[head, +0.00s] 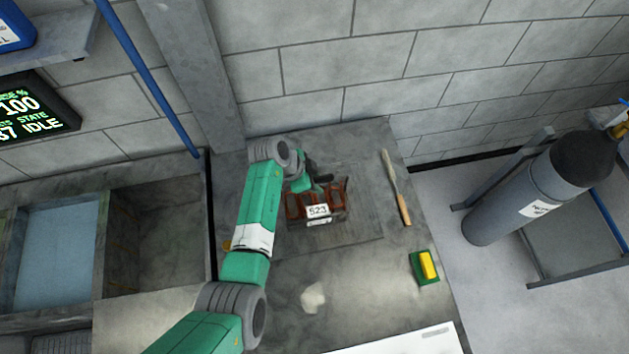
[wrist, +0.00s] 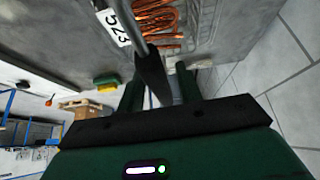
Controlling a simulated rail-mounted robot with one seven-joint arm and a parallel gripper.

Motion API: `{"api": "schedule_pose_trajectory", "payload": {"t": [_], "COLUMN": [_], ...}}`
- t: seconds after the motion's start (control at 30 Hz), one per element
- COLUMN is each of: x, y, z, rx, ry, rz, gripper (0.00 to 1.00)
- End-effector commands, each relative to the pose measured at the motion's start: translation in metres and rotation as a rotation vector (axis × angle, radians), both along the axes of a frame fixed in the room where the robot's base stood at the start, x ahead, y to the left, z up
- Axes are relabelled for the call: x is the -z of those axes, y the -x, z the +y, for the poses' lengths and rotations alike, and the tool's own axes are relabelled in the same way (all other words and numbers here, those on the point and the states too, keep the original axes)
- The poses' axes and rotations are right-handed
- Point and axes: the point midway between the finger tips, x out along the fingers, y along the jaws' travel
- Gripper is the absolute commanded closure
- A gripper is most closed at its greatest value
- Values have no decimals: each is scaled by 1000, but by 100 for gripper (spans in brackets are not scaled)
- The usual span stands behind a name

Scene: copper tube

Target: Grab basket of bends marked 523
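The basket (head: 335,217) with the white label 523 (head: 318,210) stands on the grey bench and holds several copper bends (head: 294,206). In the wrist view the label (wrist: 112,27) and copper bends (wrist: 158,18) show at the top. A dark grip on a metal bar, seemingly the basket's handle (wrist: 151,72), reaches between the fingers of my gripper (wrist: 160,78). The fingers stand apart, with visible gaps beside the grip. In the head view my gripper (head: 318,178) is at the basket's far side, and its fingers are hard to make out.
A wooden-handled tool (head: 396,188) and a green-and-yellow block (head: 426,266) lie on the bench (head: 375,290) at right. A pale rag-like patch (head: 313,297) lies nearer. Sink basins (head: 155,235) are at left, and a gas cylinder (head: 520,195) stands beyond the bench at right.

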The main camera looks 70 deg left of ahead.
Motion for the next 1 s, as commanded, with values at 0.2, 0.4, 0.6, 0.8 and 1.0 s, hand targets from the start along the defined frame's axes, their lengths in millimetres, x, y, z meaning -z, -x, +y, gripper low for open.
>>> {"api": "schedule_pose_trajectory", "payload": {"t": [0.2,0.4,0.6,0.8,1.0], "x": [0,0,0,0,0], "y": [0,0,0,0,0], "z": [0,0,0,0,0], "rx": [0,0,0,0,0], "ry": [0,0,0,0,0], "rz": [0,0,0,0,0], "gripper": [100,100,100,100,100]}}
